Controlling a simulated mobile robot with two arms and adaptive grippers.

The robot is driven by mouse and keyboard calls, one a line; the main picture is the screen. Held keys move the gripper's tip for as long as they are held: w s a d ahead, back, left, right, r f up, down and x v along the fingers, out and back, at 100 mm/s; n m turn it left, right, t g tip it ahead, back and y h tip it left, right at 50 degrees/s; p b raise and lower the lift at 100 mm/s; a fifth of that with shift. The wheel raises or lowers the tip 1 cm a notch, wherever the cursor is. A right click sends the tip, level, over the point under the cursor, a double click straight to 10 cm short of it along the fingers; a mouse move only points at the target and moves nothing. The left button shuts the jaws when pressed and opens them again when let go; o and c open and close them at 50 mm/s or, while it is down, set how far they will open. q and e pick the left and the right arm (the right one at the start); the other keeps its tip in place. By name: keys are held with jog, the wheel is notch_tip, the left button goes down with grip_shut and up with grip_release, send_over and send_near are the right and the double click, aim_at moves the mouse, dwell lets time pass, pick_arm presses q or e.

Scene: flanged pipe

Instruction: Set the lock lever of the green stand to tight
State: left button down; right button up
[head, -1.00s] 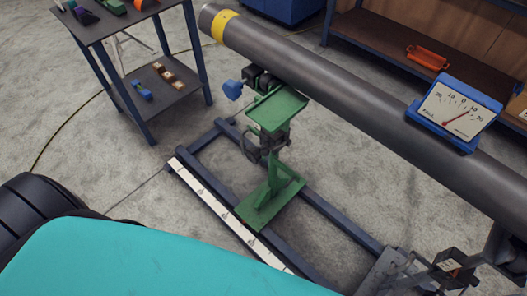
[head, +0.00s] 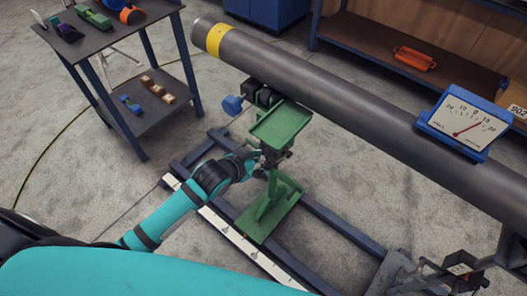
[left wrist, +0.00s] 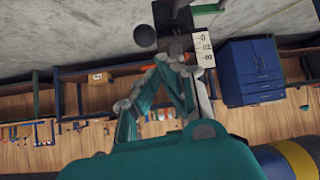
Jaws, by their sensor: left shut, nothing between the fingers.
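The green stand (head: 268,208) stands on the dark blue floor frame under the pipe, with a green tray (head: 281,124) near its top. My left gripper (head: 250,158) is at the left side of its post, below the tray. In the left wrist view the gripper (left wrist: 178,62) is shut and empty, its fingertips close to a dark block of the stand. A white label (left wrist: 203,48) and a dark round knob (left wrist: 145,36) show beside the fingertips. I cannot tell whether the fingers touch the lever, nor how the lever is set. My right gripper is not in view.
The grey pipe (head: 365,115) with a yellow band runs above the stand and carries a blue dial gauge (head: 466,124). A blue knob (head: 232,105) sticks out beside the rollers. A side table (head: 105,35) with small parts stands at the left; floor between is clear.

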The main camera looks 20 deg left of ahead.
pick_arm(q)
jog(key=shift+t+h, duration=0.3)
jog(key=r, duration=0.2)
jog(key=d+r, duration=0.1)
jog(key=r, duration=0.2)
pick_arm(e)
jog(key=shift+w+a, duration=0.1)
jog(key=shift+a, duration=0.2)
pick_arm(q)
jog(key=shift+f, duration=0.1)
send_over(278, 160)
jog(key=a, duration=0.1)
notch_tip(278, 160, down, 6)
jog(key=s, duration=0.1)
jog(key=f, duration=0.1)
jog(key=s, duration=0.1)
jog(key=shift+s+a+f, duration=0.25)
jog(key=shift+s, duration=0.05)
jog(key=shift+s+f, duration=0.2)
jog(key=shift+s, duration=0.15)
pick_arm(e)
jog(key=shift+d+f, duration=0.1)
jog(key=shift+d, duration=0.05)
pick_arm(q)
jog(key=shift+f, duration=0.15)
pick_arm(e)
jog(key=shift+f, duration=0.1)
